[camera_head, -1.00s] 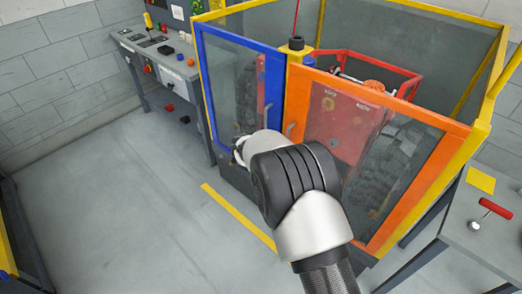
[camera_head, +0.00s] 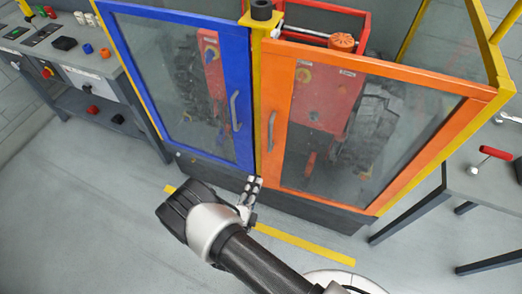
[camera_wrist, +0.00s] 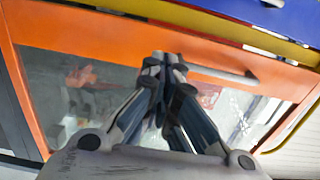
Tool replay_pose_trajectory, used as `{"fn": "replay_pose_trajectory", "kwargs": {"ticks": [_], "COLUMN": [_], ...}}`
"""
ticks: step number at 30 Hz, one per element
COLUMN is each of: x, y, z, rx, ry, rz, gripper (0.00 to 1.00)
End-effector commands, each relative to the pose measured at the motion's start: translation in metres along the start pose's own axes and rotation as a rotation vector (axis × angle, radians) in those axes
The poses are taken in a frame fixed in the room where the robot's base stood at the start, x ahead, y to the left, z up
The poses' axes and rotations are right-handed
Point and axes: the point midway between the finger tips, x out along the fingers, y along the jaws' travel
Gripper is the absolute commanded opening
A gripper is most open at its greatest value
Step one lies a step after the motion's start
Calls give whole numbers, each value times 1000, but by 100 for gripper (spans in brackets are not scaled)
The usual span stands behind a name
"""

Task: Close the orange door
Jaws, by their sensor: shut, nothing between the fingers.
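The orange door (camera_head: 395,71) is an orange frame around a clear pane, on the right front of the enclosure. Its left edge stands beside the yellow centre post (camera_head: 257,95), with no clear gap visible; whether it is fully latched I cannot tell. Its grey handle (camera_head: 271,131) is near that edge. My gripper (camera_head: 251,184) is low in front of the post, near the door's lower left corner. In the wrist view my gripper (camera_wrist: 165,60) is shut and empty, with the orange door (camera_wrist: 90,40) and its handle (camera_wrist: 222,75) behind the fingertips. Contact is unclear.
The blue door (camera_head: 242,70) stands left of the post and looks closed. A control bench (camera_head: 75,75) is at the left, and a grey table (camera_head: 490,190) with a red-handled clamp (camera_head: 495,153) is at the right. A yellow stripe (camera_head: 305,246) marks the floor in front.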

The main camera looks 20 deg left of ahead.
Motion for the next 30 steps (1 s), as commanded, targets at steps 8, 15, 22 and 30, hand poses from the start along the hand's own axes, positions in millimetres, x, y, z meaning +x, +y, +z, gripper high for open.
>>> {"fn": "replay_pose_trajectory", "kwargs": {"ticks": [8, 15, 22, 30], "x": [60, 104, 124, 126], "y": [2, 2, 1, 0], "z": [-2, -2, -1, 0], "rx": [6, 5, 3, 2], "ry": [9, 7, 5, 3], "rz": [-2, -1, 0, 0], "gripper": [0, 0, 0, 0]}}
